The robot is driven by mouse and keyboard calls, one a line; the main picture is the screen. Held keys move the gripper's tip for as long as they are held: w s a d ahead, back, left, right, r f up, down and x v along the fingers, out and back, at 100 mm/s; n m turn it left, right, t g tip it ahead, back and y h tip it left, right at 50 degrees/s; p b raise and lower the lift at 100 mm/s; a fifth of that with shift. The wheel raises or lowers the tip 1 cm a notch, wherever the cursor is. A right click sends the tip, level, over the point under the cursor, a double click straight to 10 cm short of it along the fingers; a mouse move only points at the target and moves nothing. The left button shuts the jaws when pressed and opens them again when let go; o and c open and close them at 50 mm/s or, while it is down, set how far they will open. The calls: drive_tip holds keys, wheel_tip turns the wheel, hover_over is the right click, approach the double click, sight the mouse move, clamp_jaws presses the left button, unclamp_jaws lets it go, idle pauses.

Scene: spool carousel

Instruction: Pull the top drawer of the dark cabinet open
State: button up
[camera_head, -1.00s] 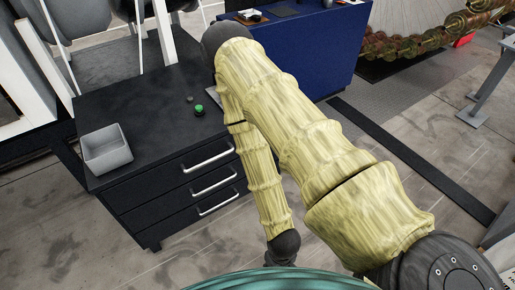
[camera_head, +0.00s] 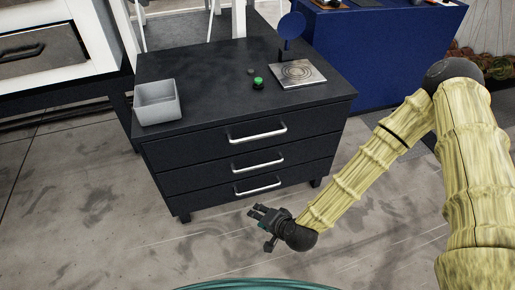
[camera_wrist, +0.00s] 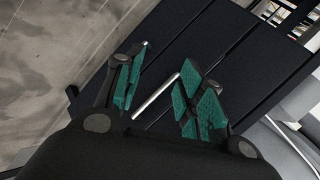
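The dark cabinet (camera_head: 225,90) has three drawers, all shut, each with a pale bar handle. The top drawer (camera_head: 200,142) has its handle (camera_head: 258,136) below the countertop edge. My gripper (camera_head: 256,212) is low in front of the cabinet, below and apart from the top handle, near the height of the bottom drawer in the picture. In the wrist view my gripper (camera_wrist: 160,82) is open and empty, its green-padded fingers apart. A bar handle (camera_wrist: 157,96) shows between the fingers, beyond them; I cannot tell which drawer it belongs to.
On the cabinet are a grey bin (camera_head: 158,103), a green button (camera_head: 258,83), a small dark knob (camera_head: 250,71) and a plate with a round pattern (camera_head: 298,73). A blue cabinet (camera_head: 375,45) stands behind right. The floor in front is clear.

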drive_tip(key=w+a+r+m+t+b, duration=0.1)
drive_tip(key=w+r+m+t+b, duration=0.2)
drive_tip(key=w, duration=0.6)
drive_tip(key=m+t+h+b, duration=0.1)
drive_tip(key=m+t+b, duration=0.3)
drive_tip(key=t, duration=0.1)
approach(257, 138)
drive_tip(key=w, duration=0.1)
drive_tip(key=shift+g, duration=0.3)
drive_tip(key=b+x, duration=0.1)
drive_tip(key=x, duration=0.9)
drive_tip(key=shift+w+r, duration=0.1)
drive_tip(key=shift+c, duration=0.5)
clamp_jaws()
